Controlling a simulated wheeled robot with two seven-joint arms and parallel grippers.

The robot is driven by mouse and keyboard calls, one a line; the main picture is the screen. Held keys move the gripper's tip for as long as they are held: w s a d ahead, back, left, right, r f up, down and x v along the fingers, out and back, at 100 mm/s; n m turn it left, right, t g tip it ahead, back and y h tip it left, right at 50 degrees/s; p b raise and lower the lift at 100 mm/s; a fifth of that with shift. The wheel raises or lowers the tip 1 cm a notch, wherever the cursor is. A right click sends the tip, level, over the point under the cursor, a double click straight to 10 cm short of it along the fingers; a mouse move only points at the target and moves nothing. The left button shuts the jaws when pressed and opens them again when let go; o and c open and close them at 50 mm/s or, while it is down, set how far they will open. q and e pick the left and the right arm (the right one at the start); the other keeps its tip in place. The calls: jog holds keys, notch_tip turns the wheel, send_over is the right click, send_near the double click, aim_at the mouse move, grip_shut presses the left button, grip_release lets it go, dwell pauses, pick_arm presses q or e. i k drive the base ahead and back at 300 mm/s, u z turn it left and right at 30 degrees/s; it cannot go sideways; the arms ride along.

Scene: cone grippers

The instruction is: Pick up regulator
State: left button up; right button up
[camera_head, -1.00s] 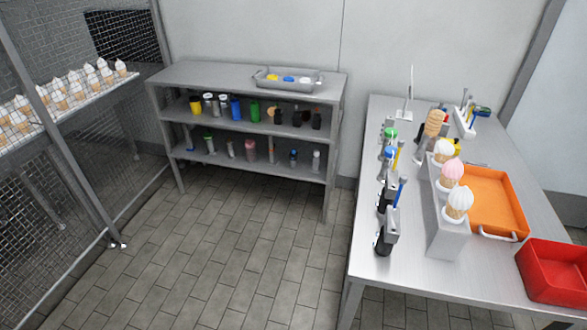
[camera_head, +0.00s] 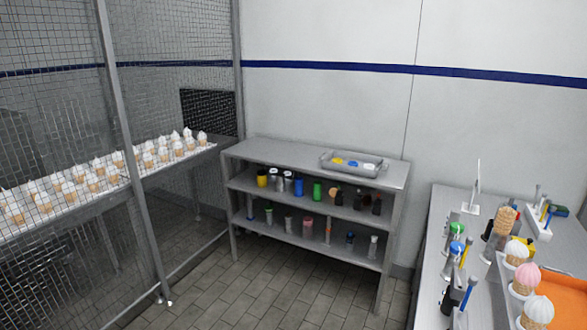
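I cannot tell for certain which object is the regulator. Dark upright tools (camera_head: 453,297) with a green ball and a blue ball near them stand along the left side of the metal table (camera_head: 453,198) at the right. Small bottles and jars in several colours, such as a blue one (camera_head: 299,187) and a green one (camera_head: 317,191), stand on the grey shelf unit (camera_head: 285,152) in the middle. Neither of my grippers is in view.
A grey tray (camera_head: 327,162) with coloured items lies on top of the shelf unit. Ice cream cones (camera_head: 527,277) and an orange tray (camera_head: 557,290) are on the right table. A mesh fence (camera_head: 60,110) stands at the left. The tiled floor (camera_head: 230,295) before the shelf is clear.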

aim_at(350, 241)
jog(key=u, duration=0.6)
jog(key=i, duration=2.5)
jog(key=z, duration=0.85)
jog(key=i, duration=1.5)
jog(key=z, duration=0.9)
